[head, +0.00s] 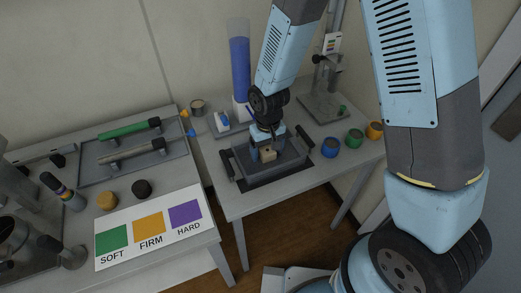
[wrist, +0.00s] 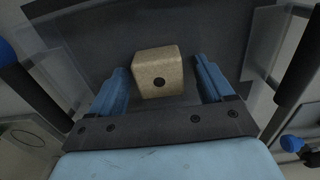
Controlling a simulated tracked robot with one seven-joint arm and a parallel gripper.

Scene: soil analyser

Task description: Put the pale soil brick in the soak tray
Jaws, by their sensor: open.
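My gripper (head: 265,150) is over the tray, pointing down. In the wrist view its blue fingers (wrist: 161,80) stand apart on either side of the brick, with gaps showing at both sides. The tray has dark handles at its ends.
A tall blue-filled cylinder (head: 240,65) stands behind the tray. Blue (head: 330,147), green (head: 354,139) and orange (head: 375,130) pots stand to the right. A SOFT/FIRM/HARD card (head: 150,228) and a dark disc (head: 141,188) lie on the left table. A gap separates the tables.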

